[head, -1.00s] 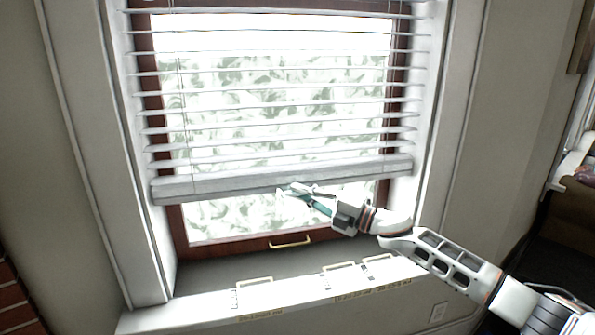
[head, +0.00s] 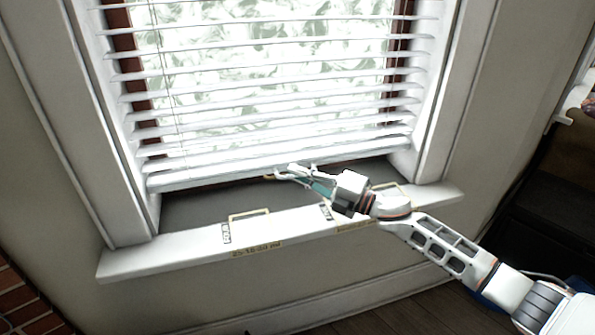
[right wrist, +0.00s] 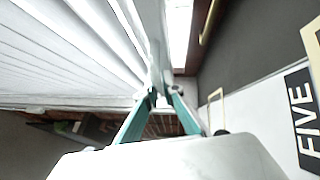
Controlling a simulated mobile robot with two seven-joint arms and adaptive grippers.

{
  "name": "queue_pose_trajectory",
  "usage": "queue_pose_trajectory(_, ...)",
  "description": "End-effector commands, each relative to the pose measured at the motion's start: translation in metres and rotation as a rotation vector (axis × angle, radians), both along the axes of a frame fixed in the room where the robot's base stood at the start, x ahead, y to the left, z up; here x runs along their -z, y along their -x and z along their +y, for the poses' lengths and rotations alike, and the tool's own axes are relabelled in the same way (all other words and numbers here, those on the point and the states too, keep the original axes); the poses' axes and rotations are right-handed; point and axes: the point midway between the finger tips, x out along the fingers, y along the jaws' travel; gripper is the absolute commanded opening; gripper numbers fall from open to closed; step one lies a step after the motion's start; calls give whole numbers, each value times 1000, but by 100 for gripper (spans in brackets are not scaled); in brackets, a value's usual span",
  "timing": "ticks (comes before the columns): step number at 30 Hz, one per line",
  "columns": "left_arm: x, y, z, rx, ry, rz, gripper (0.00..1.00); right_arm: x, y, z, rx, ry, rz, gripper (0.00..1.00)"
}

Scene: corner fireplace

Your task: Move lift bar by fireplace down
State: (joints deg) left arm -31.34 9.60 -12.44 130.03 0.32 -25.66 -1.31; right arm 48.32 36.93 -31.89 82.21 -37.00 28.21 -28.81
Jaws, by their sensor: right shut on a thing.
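The lift bar (head: 215,173) is the pale bottom rail of the white window blind (head: 270,105). It hangs low, a little above the sill, and tilts slightly up toward the right in the head view. My right gripper (head: 284,173) is shut on the bar near its middle, from the front. In the right wrist view its teal fingers (right wrist: 161,95) close together at the pale bar (right wrist: 153,28), with the slats to the left. The fingertips' exact contact is hard to make out. My left gripper is not in view.
The white sill (head: 190,250) lies just below, with yellow handles (head: 249,214) and dark labels on it. One label (right wrist: 304,110) reads FIVE in the right wrist view. Window frame sides flank the blind. Red brick (head: 25,305) shows at lower left.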

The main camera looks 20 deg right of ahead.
Motion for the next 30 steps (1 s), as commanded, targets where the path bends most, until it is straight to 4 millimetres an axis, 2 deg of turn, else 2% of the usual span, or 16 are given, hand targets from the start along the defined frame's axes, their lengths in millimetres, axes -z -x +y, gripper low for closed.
queue_pose_trajectory(6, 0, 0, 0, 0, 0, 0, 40, 0, 1, 1, -2, 0, 1, 0)
queue_pose_trajectory(7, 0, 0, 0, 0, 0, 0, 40, 0, 1, 1, -2, 0, 1, 15)
queue_pose_trajectory(8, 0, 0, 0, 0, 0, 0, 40, 0, 1, 1, -2, 0, 1, 23)
queue_pose_trajectory(9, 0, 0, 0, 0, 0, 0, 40, 0, 0, 1, -2, -1, 0, 25)
queue_pose_trajectory(22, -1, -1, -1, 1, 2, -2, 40, 1, 5, -6, 1, 0, 1, 25)
queue_pose_trajectory(30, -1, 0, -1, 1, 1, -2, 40, 9, 42, -39, 0, 2, 4, 25)
